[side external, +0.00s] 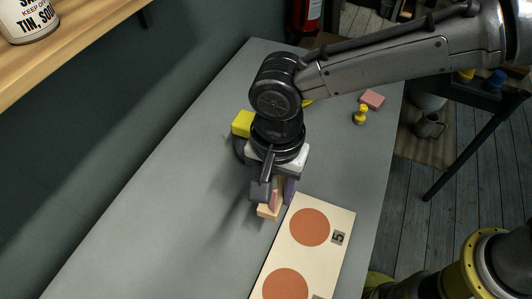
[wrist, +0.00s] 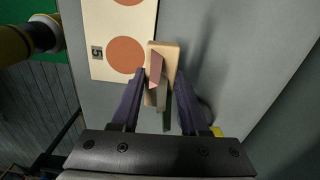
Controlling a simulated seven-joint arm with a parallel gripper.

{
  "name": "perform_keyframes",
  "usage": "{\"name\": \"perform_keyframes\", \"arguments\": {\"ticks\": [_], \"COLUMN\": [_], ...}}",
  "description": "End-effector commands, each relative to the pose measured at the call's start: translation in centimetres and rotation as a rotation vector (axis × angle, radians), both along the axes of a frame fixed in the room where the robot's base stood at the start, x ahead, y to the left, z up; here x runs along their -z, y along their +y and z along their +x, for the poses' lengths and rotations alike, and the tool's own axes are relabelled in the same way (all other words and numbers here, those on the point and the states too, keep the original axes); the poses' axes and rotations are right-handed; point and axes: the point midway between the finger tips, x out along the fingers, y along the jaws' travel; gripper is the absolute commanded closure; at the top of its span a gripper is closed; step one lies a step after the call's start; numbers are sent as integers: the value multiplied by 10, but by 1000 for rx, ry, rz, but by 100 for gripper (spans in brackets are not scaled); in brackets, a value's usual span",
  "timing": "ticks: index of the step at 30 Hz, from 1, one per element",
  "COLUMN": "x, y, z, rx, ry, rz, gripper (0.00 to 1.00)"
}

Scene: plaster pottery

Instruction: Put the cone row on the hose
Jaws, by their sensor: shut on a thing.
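The cone row (side external: 267,211) is a tan block base with slim cones on it, at least one pink. It also shows in the wrist view (wrist: 164,48), with the pink cone, a pale one and a dark green one in line. My gripper (side external: 275,190) points down and is shut on the cone row, with a purple finger on either side in the wrist view (wrist: 160,88). I cannot tell whether the base touches the table. A dark curved thing (side external: 239,148), possibly the hose, is mostly hidden behind my gripper.
A cream card (side external: 336,228) with orange discs lies on the grey table (side external: 170,220), beside the cone row. A yellow block (side external: 243,123) is behind my gripper. A yellow knobbed piece (side external: 360,116) and a pink block (side external: 372,99) are at the back right. The table's left is clear.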

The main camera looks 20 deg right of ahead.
Motion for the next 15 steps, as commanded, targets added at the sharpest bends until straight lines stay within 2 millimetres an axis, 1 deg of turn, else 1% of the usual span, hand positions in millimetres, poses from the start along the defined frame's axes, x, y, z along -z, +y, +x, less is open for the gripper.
{"name": "perform_keyframes", "arguments": {"ticks": [5, 7, 11, 14, 15], "x": [-2, -7, -17, -25, -28], "y": [-4, -5, -23, -43, -54], "z": [-3, -1, 24, 49, 61], "rx": [-34, -65, -49, -13, 7], "ry": [9, 14, 20, 21, 22], "rz": [-11, -17, -22, -22, -21], "gripper": [100, 100, 100, 100, 100]}}
